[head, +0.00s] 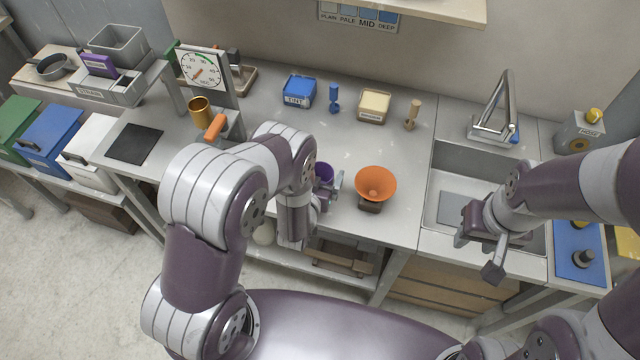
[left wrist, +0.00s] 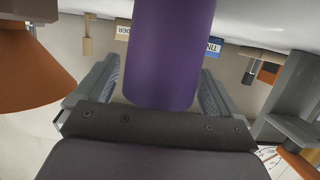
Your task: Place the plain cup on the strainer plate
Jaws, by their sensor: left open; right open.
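A purple cup (head: 323,172) stands on the counter, partly hidden by my left arm; I cannot tell for sure that it is the plain cup. My left gripper (head: 330,187) is open at this cup. In the left wrist view the purple cup (left wrist: 170,55) is between the two spread fingers of the left gripper (left wrist: 155,90). A gold cup (head: 200,112) stands farther left by the dial. I cannot clearly make out the strainer plate. My right gripper (head: 479,252) is open and empty over the sink's front edge.
Blue (head: 299,92) and cream (head: 374,106) tubs stand at the back. The sink (head: 450,165) is right, the dial (head: 200,70) left.

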